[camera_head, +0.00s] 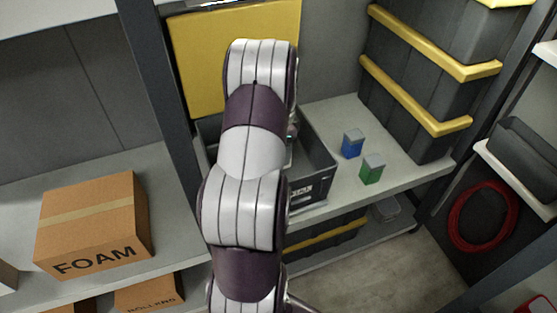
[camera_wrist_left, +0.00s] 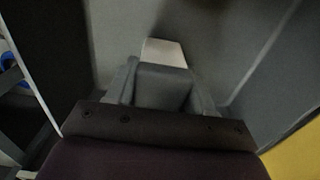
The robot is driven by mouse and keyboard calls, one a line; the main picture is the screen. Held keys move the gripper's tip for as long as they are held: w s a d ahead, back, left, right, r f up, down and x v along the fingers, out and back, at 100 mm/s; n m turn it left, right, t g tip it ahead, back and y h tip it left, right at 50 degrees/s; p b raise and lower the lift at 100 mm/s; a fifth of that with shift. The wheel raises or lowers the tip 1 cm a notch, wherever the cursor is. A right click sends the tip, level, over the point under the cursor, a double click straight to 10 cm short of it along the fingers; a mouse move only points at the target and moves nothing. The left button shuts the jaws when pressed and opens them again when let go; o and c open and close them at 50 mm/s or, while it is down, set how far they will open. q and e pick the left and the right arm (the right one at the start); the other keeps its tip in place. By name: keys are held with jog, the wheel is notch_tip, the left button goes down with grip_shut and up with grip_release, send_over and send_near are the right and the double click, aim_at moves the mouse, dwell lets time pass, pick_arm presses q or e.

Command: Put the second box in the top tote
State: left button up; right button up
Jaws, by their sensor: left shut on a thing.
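My left arm reaches up the middle of the head view and over the open grey tote (camera_head: 316,160) on the upper shelf, covering much of it. My left gripper (camera_wrist_left: 163,80) is hidden behind the arm there. The left wrist view shows it shut on a small box (camera_wrist_left: 163,50) with a pale top, inside grey walls that look like the tote's. Whether the box touches the tote floor I cannot tell. A blue box (camera_head: 352,144) and a green box (camera_head: 372,169) with grey tops stand on the shelf right of the tote. My right gripper is not in view.
A yellow panel (camera_head: 190,60) stands behind the tote. Stacked dark totes with yellow rims (camera_head: 435,85) stand at the shelf's right end. A FOAM carton (camera_head: 95,225) sits on the left shelf. A dark upright (camera_head: 160,90) stands left of the tote.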

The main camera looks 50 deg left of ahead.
pick_arm(q)
notch_tip(320, 180, down, 2)
jog(key=shift+f, duration=0.3)
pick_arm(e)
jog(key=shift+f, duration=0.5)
pick_arm(q)
jog(key=o, duration=1.1)
notch_tip(320, 180, up, 12)
jog(key=p, duration=0.4)
jog(key=shift+p, duration=0.3)
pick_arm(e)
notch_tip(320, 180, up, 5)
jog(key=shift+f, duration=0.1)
